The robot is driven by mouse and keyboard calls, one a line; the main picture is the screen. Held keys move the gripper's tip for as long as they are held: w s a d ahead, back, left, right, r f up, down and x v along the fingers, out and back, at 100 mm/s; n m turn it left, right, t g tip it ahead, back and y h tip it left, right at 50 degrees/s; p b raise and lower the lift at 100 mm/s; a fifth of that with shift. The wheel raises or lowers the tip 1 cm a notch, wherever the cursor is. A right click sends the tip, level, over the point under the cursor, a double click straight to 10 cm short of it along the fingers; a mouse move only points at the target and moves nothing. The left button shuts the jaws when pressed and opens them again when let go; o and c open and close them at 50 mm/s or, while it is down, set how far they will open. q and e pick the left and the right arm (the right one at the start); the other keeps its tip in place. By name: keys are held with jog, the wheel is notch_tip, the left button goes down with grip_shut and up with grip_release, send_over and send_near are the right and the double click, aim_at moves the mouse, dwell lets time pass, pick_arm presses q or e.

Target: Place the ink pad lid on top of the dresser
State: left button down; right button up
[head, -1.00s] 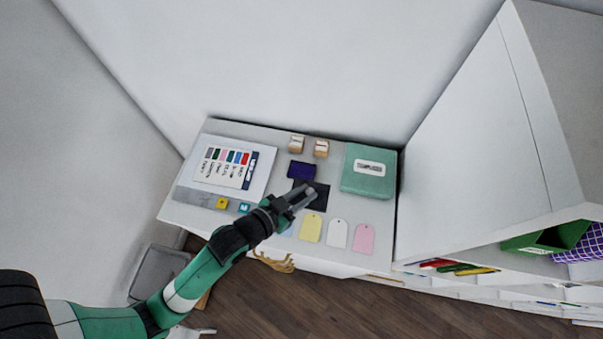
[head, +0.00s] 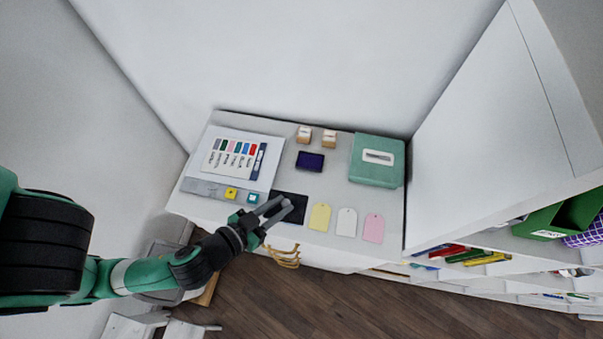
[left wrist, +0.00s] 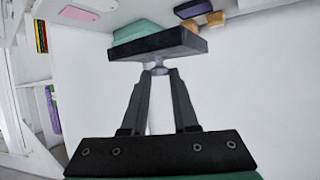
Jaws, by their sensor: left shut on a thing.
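The ink pad lid (head: 298,211) is a flat black square. My left gripper (head: 284,204) is shut on it, near the front edge of the white dresser (head: 335,188) in the head view. In the left wrist view the lid (left wrist: 157,44) sits beyond my fingertips (left wrist: 159,70), which meet at a small grey knob under it. From the head view I cannot tell how high the lid is above the dresser top. The open dark purple ink pad (head: 310,161) lies behind the lid on the dresser top. My right gripper is not in view.
On the dresser top are a colour chart (head: 232,158), small yellow and teal blocks, two wooden stamps (head: 304,133), a green box (head: 377,160), and yellow, white and pink tags (head: 346,222). A tall white shelf (head: 495,130) stands at the right. Bare surface surrounds the ink pad.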

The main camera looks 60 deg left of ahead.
pick_arm(q)
jog(key=shift+d+f, duration=0.35)
jog(key=shift+d, duration=0.15)
jog(key=shift+w+a+f+b, duration=0.15)
jog(key=shift+a+f+b, duration=0.25)
jog(key=shift+b, duration=0.2)
jog(key=shift+w+a+f+b, duration=0.25)
jog(key=shift+w+a+b, duration=0.3)
jog(key=shift+a, duration=0.25)
jog(key=w+a+f, duration=0.2)
jog(key=w+a+f+b, duration=0.1)
jog(key=w+a+f, duration=0.1)
jog(key=a+f, duration=0.1)
jog(key=w+a+f+b, duration=0.1)
jog(key=w+a+f, duration=0.1)
jog(key=a, duration=0.1)
jog(key=shift+w+f, duration=0.25)
jog(key=shift+f, duration=0.05)
jog(key=shift+w+a+f, duration=0.15)
jog(key=shift+w+f, duration=0.05)
jog(key=shift+a+f, duration=0.15)
jog(key=shift+f, duration=0.15)
notch_tip(320, 180, down, 3)
jog(key=shift+f+b, duration=0.1)
jog(key=shift+b, duration=0.7)
jog(key=shift+w, duration=0.1)
